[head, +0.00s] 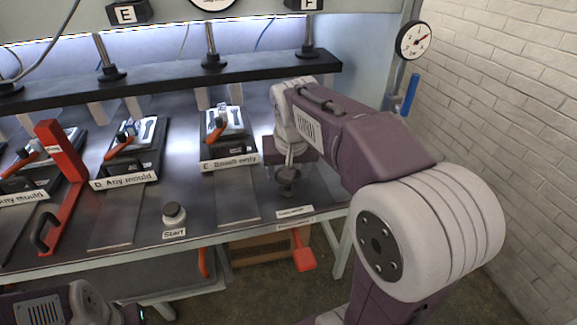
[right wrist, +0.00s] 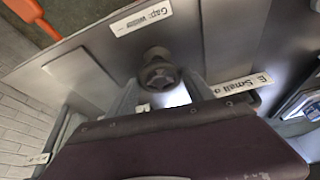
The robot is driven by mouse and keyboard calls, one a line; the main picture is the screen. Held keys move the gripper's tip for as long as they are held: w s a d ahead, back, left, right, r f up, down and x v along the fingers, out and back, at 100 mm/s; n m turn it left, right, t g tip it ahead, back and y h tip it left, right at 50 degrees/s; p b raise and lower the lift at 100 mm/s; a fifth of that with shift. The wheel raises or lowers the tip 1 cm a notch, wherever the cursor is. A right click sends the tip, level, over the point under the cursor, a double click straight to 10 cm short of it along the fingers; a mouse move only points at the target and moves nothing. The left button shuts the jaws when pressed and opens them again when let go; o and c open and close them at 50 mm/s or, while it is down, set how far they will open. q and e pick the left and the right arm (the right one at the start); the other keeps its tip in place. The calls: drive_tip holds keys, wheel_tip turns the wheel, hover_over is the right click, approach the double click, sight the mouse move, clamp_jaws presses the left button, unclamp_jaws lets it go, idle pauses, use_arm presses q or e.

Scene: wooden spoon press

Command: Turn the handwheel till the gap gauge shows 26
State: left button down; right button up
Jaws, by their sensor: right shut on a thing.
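The handwheel is a dark knob (head: 288,187) on the bench at the right. In the right wrist view the knob (right wrist: 158,70) shows between my fingers. My right gripper (head: 287,172) points down and is shut on the knob; my own wrist partly hides the grip. A small white gap label (head: 295,212) lies in front of it and also shows in the right wrist view (right wrist: 143,18); its figures are too small to read.
Several mould stations stand along the bench, including the small-only one (head: 229,140). A red lever (head: 62,185) rises at the left. A start button (head: 174,214) sits near the front edge. A blue handle (head: 410,94) is below the dial. A red tool (head: 303,252) hangs under the bench.

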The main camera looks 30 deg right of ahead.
drive_tip(key=shift+w+r+m+g+h+p, duration=0.1)
drive_tip(key=shift+m+g+h+p, duration=0.35)
drive_tip(key=shift+m, duration=1.35)
drive_tip(key=o, duration=1.2)
drive_tip(key=p+v, duration=0.3)
drive_tip(key=v, duration=0.6)
